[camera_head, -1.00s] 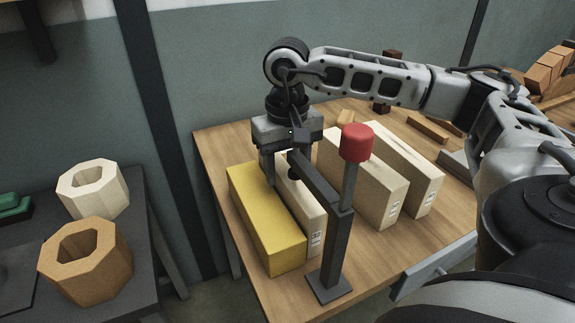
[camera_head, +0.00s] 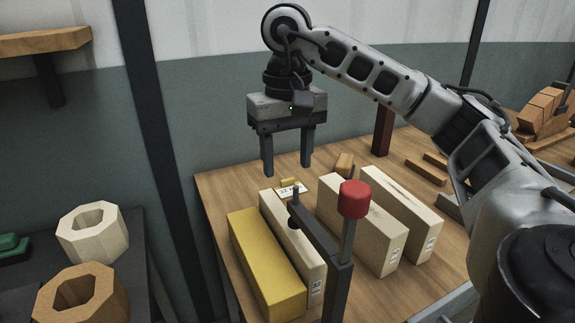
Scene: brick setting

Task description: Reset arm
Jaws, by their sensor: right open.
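My right gripper (camera_head: 287,158) is in the head view, raised above the wooden table at upper middle. Its two fingers point down, are apart and hold nothing. It hangs above and behind a row of long bricks. A yellow brick (camera_head: 262,262) lies at the left of the row. A cream brick (camera_head: 297,245) lies beside it. Two more cream bricks, one in the middle (camera_head: 352,238) and one at the right (camera_head: 408,215), lie farther right. My left gripper does not show.
A dark post with a red knob (camera_head: 354,199) stands in front of the bricks. Small wooden blocks (camera_head: 426,171) and a dark brown upright block (camera_head: 383,130) are at the table's back. At left, a dark table holds a white octagonal ring (camera_head: 92,246) and a tan one (camera_head: 97,312).

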